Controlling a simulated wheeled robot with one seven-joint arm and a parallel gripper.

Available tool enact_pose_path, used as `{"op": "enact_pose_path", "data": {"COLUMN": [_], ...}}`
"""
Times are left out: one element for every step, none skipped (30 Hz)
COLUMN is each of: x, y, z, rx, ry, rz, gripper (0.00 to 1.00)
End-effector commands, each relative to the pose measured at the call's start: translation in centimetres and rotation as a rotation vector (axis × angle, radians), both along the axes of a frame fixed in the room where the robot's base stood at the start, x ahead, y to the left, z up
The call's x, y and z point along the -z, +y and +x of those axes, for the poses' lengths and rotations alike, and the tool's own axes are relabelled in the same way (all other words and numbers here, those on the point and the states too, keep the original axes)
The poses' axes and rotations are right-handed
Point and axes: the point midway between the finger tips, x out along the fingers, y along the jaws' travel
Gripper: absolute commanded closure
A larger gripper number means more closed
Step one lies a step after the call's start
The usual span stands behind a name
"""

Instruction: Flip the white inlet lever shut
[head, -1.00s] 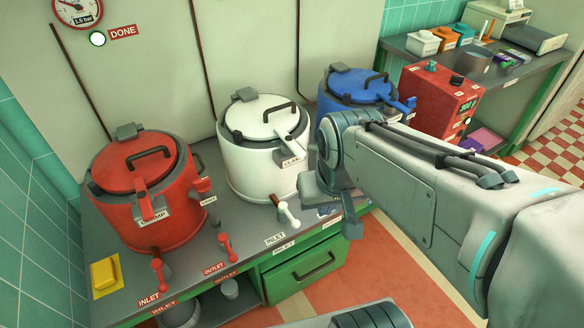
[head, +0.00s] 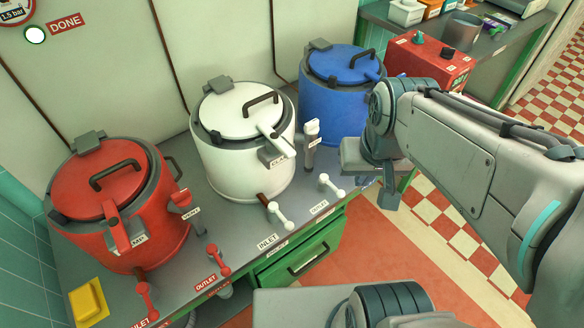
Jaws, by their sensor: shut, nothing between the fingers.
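The white kettle (head: 245,160) stands in the middle of the counter, its lid down. Its white inlet lever (head: 280,215) sits low at the kettle's front, above the INLET label (head: 267,241). The lever slants down toward the counter's front edge, on a short brown pipe. A second white lever (head: 331,186) is to its right, behind a label that seems to read OUTLET. My gripper (head: 388,198) points down right of both levers, past the counter's right front, apart from them. Its fingers look closed and empty; their tips are small in this view.
The red kettle (head: 120,205) stands left, with red levers in front. The blue kettle (head: 340,90) stands behind right. A white vent handle (head: 311,131) rises right of the white kettle. A yellow sponge (head: 88,301) lies front left. The floor before the green drawer (head: 300,260) is open.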

Motion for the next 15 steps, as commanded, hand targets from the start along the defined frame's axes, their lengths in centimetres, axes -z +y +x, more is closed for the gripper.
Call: {"op": "enact_pose_path", "data": {"x": [1.0, 1.5, 2.3, 3.0, 3.8, 4.9, 5.7, 6.6, 7.8, 8.7, 9.7, 11.0, 11.9, 13.0, 14.3], "y": [0.1, 0.2, 0.2, 0.4, 0.5, 0.8, 1.0, 1.2, 1.5, 1.7, 1.9, 2.2, 2.4, 2.7, 2.9], "z": [0.5, 0.9, 1.5, 1.9, 2.5, 3.4, 4.0, 4.7, 5.7, 6.4, 7.1, 8.0, 8.7, 9.4, 10.3], "rx": [0.021, 0.041, 0.068, 0.096, 0.127, 0.170, 0.205, 0.242, 0.290, 0.327, 0.364, 0.413, 0.450, 0.487, 0.536], "ry": [0.018, 0.031, 0.051, 0.071, 0.091, 0.120, 0.146, 0.170, 0.203, 0.229, 0.254, 0.288, 0.314, 0.339, 0.374], "rz": [0.013, 0.025, 0.040, 0.055, 0.070, 0.093, 0.110, 0.127, 0.150, 0.166, 0.181, 0.201, 0.215, 0.229, 0.246], "gripper": [1.00, 1.00, 1.00, 1.00, 1.00, 1.00, 1.00, 1.00, 1.00, 1.00, 1.00, 1.00, 1.00, 1.00, 1.00]}}
